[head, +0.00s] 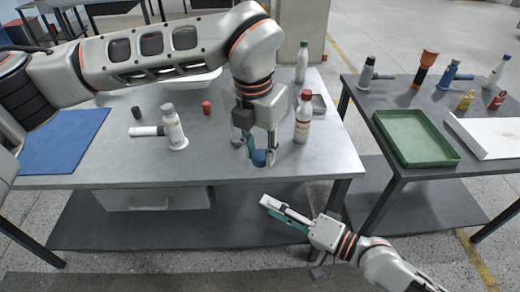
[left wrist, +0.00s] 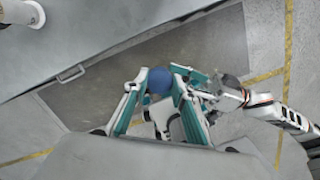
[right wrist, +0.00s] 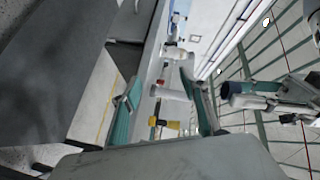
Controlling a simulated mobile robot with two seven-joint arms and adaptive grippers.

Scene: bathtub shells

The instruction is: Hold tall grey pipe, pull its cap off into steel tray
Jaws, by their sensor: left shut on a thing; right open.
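My left gripper (head: 262,155) points down at the front edge of the middle table and is shut on a blue round piece (head: 260,158). The blue piece also shows between the fingertips in the left wrist view (left wrist: 160,80); how far it extends beyond them is hidden. I cannot tell which thing is the tall grey pipe. My right gripper (head: 284,212) is open and empty, lower, in front of the table.
A red-capped white bottle (head: 303,120) stands just right of my left gripper. A white tray (head: 205,82) lies behind my arm, and a blue mat (head: 65,140) lies at left. The right table holds a green tray (head: 415,138), a white tray (head: 500,150) and several fittings.

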